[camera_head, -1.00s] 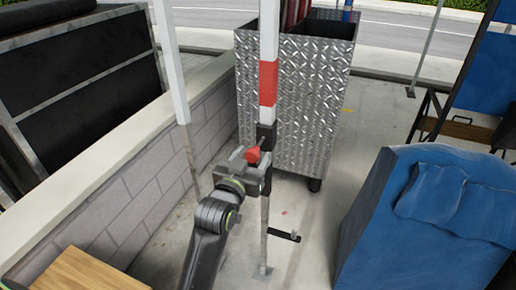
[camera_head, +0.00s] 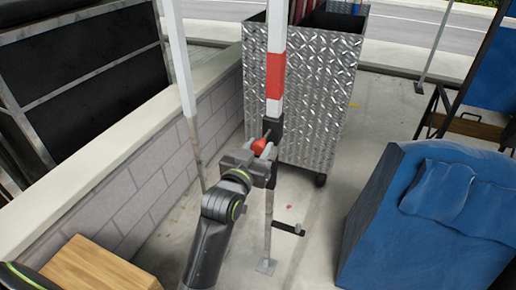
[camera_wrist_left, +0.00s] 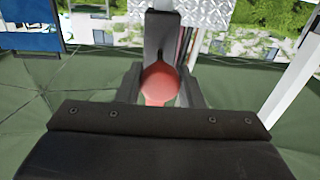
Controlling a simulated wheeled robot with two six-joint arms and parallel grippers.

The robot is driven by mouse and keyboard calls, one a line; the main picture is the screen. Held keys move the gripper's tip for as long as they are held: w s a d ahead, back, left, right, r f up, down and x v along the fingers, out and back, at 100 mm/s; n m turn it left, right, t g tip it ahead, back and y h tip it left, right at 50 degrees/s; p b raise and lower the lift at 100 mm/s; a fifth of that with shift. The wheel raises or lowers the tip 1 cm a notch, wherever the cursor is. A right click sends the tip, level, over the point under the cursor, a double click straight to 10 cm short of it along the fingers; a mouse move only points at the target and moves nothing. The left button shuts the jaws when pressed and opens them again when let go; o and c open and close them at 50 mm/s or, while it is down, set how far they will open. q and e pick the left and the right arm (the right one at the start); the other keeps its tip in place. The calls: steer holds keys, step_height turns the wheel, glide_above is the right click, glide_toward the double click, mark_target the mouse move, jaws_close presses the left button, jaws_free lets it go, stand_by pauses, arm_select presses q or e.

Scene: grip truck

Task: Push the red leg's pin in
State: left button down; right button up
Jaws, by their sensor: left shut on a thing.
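The red-banded leg (camera_head: 275,75) is an upright white pole with a red band, in the middle of the head view. A black collar (camera_head: 272,129) sits below the band, and a thinner grey pole runs down to a foot plate. The red pin knob (camera_head: 260,146) is at the collar, and it also shows in the left wrist view (camera_wrist_left: 160,82). My left gripper (camera_head: 262,158) is at the collar, shut on the red knob, with a finger on each side of it. How deep the pin sits is hidden. My right gripper is not in view.
A metal tread-plate cart (camera_head: 325,95) stands just behind the leg. A block wall (camera_head: 120,200) runs along the left, with another white pole (camera_head: 180,60) beside it. A blue covered stack (camera_head: 420,230) is at right. A black crank handle (camera_head: 288,229) sticks out low on the leg.

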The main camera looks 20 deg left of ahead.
mark_target(265, 137)
arm_select(q)
steer(key=w, duration=0.4)
steer(key=shift+w+d+p, duration=0.1)
steer(key=shift+w+p, duration=0.15)
steer(key=shift+p, duration=0.1)
steer(key=shift+r, duration=0.1)
steer(key=c, duration=1.3)
jaws_free()
steer(key=o, duration=0.3)
steer(key=shift+w, duration=0.25)
steer(key=shift+o, duration=0.2)
steer(key=shift+s, duration=0.15)
